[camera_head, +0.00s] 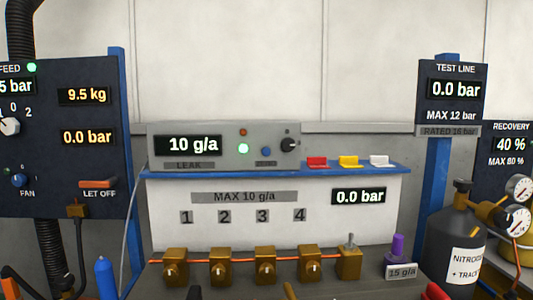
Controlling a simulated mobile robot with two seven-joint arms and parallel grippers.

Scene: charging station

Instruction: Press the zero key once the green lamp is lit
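The grey leak detector (222,162) stands on the blue shelf at the middle, its display reading 10 g/a. Its green lamp (243,148) glows bright. A dull orange-brown lamp (243,132) sits above it. A small blue key (266,151) is right of the green lamp; the tag under it is too small to read, so I cannot confirm it is the zero key. A black knob (288,145) is at its right. I can make out neither gripper, and nothing covers the key.
Red (317,162), yellow and white pieces lie on the blue shelf (390,170) right of the detector. Several brass fittings (265,266) line the bench below. A purple-topped piece (397,247) stands by a 15 g/a tag. A dark nitrogen cylinder (452,245) with gauges stands at right.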

